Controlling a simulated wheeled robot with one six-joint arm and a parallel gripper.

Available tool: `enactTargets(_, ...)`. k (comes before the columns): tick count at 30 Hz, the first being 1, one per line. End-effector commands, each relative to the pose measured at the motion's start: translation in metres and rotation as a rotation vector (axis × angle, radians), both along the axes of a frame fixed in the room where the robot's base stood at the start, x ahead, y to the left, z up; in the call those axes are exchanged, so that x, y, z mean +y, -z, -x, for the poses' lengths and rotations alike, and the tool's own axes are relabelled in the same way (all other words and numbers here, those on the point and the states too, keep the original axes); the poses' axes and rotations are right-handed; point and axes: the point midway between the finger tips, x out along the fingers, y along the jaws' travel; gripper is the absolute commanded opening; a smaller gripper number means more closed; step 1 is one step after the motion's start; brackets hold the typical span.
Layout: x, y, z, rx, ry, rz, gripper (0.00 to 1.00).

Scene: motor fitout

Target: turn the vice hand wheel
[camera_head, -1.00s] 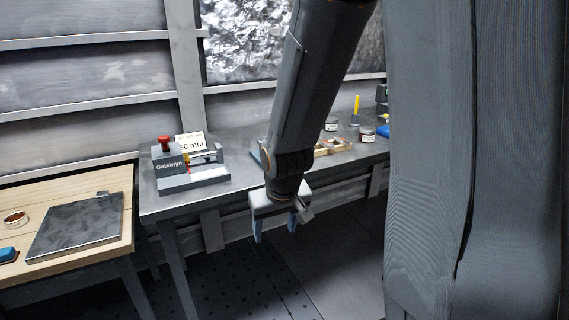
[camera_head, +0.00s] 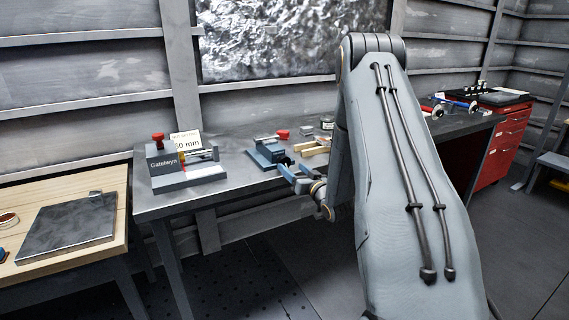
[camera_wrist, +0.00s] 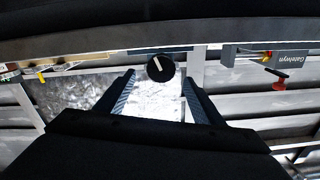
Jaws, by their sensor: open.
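The blue vice (camera_head: 268,152) stands on the grey metal bench, near its front edge. Its dark round hand wheel (camera_head: 285,162) faces the front. In the wrist view the hand wheel (camera_wrist: 160,70) is a black disc with a white mark, seen between the two fingertips. My gripper (camera_head: 284,174) is open and empty, just in front of the wheel in the head view. In the wrist view my gripper (camera_wrist: 160,77) has one finger on each side of the wheel. I see no contact, and the exact depth gap cannot be told.
A grey gauge fixture (camera_head: 188,170) with a red knob and a "50 mm" card stands left of the vice. A wooden tray (camera_head: 313,149) lies to its right. A wooden table (camera_head: 113,183) holds a dark plate. A red tool cabinet (camera_head: 503,130) is far right. Open floor lies in front.

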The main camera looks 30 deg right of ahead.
Motion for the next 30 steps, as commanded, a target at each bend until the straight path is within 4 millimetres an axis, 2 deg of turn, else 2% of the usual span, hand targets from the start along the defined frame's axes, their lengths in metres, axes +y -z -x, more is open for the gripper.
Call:
enactTargets(12,0.003,-0.002,-0.059,0.001,-0.001,0.002,0.62)
enactTargets(17,0.004,-0.001,-0.069,0.002,0.0,0.001,0.62)
enactTargets(25,0.004,0.0,-0.07,0.003,-0.001,0.001,0.62)
enactTargets(30,0.004,0.0,-0.07,0.003,-0.001,0.001,0.33)
